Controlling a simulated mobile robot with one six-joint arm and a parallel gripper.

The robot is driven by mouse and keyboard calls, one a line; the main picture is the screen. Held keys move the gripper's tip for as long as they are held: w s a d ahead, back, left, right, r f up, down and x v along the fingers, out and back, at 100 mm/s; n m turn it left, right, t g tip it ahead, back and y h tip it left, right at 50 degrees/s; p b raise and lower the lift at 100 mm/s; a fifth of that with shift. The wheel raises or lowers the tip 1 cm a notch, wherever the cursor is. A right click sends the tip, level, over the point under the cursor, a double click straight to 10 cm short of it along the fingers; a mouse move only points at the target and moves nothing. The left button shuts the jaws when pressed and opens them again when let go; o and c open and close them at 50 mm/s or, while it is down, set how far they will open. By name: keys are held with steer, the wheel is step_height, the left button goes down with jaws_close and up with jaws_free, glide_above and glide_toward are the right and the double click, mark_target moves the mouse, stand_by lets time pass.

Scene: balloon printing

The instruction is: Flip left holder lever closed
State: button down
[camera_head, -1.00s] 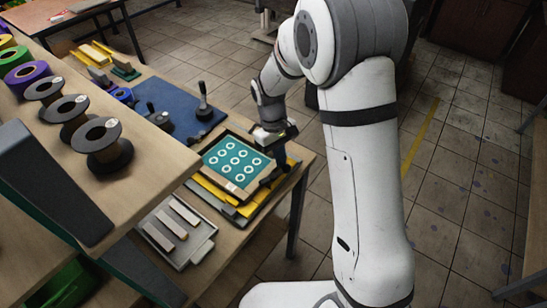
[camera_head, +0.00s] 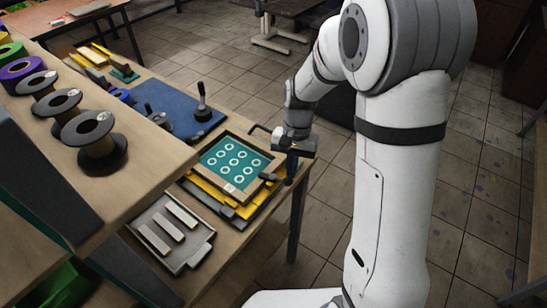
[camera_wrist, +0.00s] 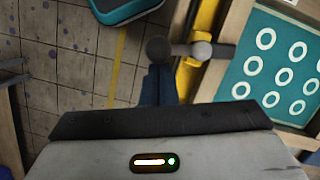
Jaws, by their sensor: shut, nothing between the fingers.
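The teal printing screen (camera_head: 232,163) with white rings sits in a wooden frame near the table's right edge. A dark lever with a round knob (camera_head: 287,181) lies across the frame's right edge, its knob out past the edge. Another dark lever (camera_head: 260,129) shows at the frame's far corner, partly by my gripper. I cannot tell which is the left one.
A grey tray with bars (camera_head: 170,232) stands in front. A blue mat (camera_head: 170,105) with an upright black-handled tool (camera_head: 202,105) lies behind. Dark spools (camera_head: 97,142) stand on the shelf at left. Open tiled floor lies right of the table.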

steer(key=shift+s+m, duration=0.45)
steer(key=shift+m, duration=0.05)
steer(key=shift+s, duration=0.1)
stand_by(0.3)
steer(key=shift+d, duration=0.1)
steer(key=w, duration=0.1)
steer(key=w+d, duration=0.1)
steer(key=w+f, duration=0.1)
steer(key=shift+w+d, duration=0.15)
steer(key=shift+d, duration=0.15)
steer(key=b+v, duration=0.1)
steer(key=v, duration=0.9)
steer(key=shift+d, duration=0.25)
steer(key=shift+r, duration=0.1)
